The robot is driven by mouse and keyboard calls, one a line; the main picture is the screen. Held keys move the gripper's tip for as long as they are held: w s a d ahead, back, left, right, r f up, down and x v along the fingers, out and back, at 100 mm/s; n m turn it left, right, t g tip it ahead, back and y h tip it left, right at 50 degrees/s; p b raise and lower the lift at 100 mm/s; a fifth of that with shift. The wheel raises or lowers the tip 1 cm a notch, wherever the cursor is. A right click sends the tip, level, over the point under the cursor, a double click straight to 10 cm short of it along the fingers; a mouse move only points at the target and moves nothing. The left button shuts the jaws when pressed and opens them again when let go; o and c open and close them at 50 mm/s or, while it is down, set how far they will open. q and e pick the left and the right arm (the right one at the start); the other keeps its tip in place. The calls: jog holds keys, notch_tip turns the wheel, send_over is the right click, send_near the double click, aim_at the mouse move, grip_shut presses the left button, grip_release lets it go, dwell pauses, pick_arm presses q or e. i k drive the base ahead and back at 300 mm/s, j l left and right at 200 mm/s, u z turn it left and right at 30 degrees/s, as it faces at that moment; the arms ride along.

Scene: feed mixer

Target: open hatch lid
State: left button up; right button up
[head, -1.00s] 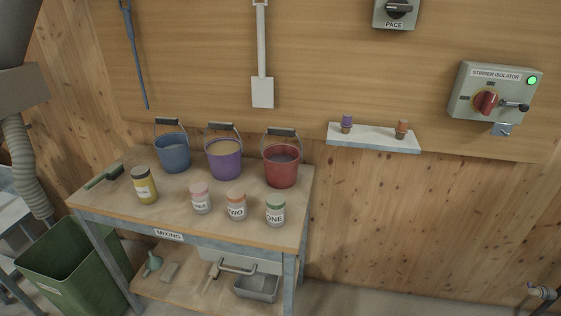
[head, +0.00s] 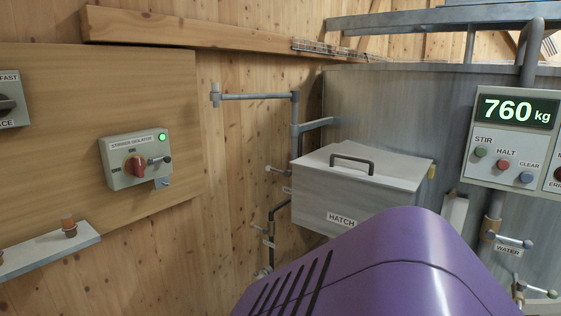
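The hatch (head: 335,213) is a light grey box labelled HATCH on the side of the large grey mixer tank. Its lid (head: 370,173) looks shut, with a dark bar handle (head: 352,162) on top. A large purple part of mine covers the bottom middle of the view and hides the area just below and right of the hatch. Neither gripper shows in the head view.
A stirrer isolator box (head: 137,160) with a red knob and lit green lamp is on the left wall. A control panel (head: 516,138) reading 760 kg stands right of the hatch. Pipes (head: 272,205) run left of the hatch. A water valve (head: 510,241) is at lower right.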

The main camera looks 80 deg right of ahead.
aim_at(399, 171)
jog(key=z, duration=3)
